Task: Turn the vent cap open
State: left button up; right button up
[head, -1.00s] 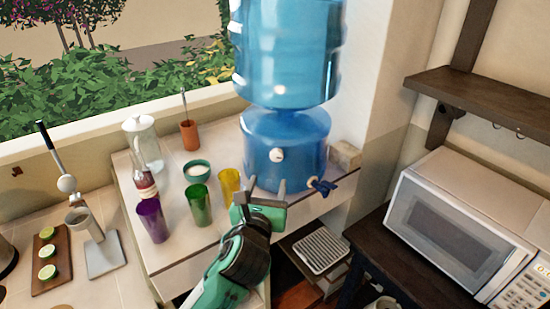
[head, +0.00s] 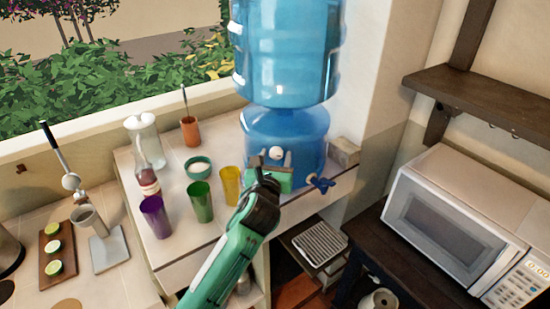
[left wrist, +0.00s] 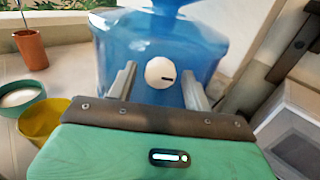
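The vent cap (head: 276,153) is a small round white knob on the front of the blue dispenser base (head: 300,130). My left gripper (head: 270,158) is open in front of the cap. In the left wrist view its two fingers (left wrist: 160,85) stand apart, one on each side of the cap in the picture. I cannot tell whether they touch it. My right gripper is not in view.
A blue tap (head: 321,184) sticks out right of the gripper. Yellow (head: 229,186), green (head: 201,202) and purple (head: 155,216) cups and a white-filled bowl (head: 198,167) stand to the left. A large blue bottle (head: 285,50) sits above. A microwave (head: 465,225) is at right.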

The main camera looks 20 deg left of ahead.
pick_arm(q)
jog(key=c, duration=0.8)
jog(key=shift+n, duration=0.4)
jog(key=n+p, duration=0.1)
jog(key=n, duration=0.1)
jog(key=shift+n+p, duration=0.3)
jog(key=shift+p, duration=0.05)
jog(key=n, duration=0.3)
jog(key=shift+d+n+p, duration=0.1)
jog(key=shift+n+p, duration=0.3)
jog(key=n, duration=0.2)
jog(key=shift+n, duration=0.4)
jog(key=n, duration=0.3)
jog(key=shift+n, duration=0.3)
jog(key=n, duration=0.5)
jog(key=shift+n, duration=0.3)
